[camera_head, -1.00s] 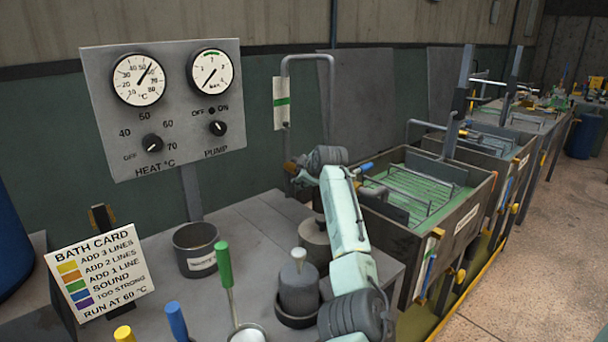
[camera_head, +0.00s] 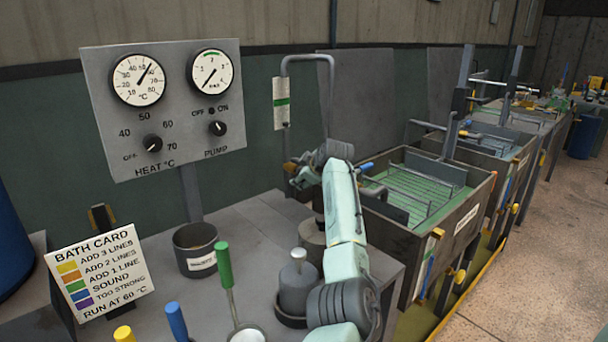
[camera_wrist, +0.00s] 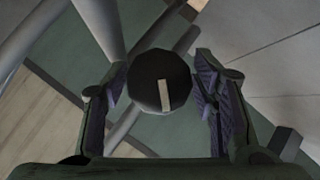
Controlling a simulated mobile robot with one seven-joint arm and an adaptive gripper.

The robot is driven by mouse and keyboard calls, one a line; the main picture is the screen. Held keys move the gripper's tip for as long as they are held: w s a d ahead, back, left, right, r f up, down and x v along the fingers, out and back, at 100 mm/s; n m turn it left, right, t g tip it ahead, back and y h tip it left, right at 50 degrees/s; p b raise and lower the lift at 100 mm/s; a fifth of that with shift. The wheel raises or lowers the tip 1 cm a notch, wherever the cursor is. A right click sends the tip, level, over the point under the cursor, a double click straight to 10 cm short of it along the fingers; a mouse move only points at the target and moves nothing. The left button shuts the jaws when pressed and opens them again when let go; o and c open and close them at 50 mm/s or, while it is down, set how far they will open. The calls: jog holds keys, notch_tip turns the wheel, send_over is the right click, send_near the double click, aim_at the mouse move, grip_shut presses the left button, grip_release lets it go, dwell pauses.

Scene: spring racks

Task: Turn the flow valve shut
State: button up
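A dark round knob (camera_wrist: 160,80) with a pale bar mark, apparently the flow valve, sits between my fingers in the wrist view. The mark runs nearly up and down in that picture. My gripper (camera_wrist: 161,92) is open, with one finger on each side of the knob; whether either finger touches it I cannot tell. In the head view my gripper (camera_head: 304,178) is small and dark, by the grey pipe (camera_head: 284,95) behind the bench. A brass-coloured fitting (camera_head: 289,167) shows there beside it. The knob's face is not clear in the head view.
A panel (camera_head: 90,75) with two gauges and the heat and pump knobs stands left of the pipe. The bench (camera_head: 250,225) holds a dark pot (camera_head: 196,250), a lidded grey container (camera_head: 298,285) and upright coloured handles. A green-filled tank (camera_head: 420,190) stands to the right.

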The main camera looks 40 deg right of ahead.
jog(key=shift+o, duration=1.1)
jog(key=shift+r, duration=0.1)
jog(key=v, duration=1.2)
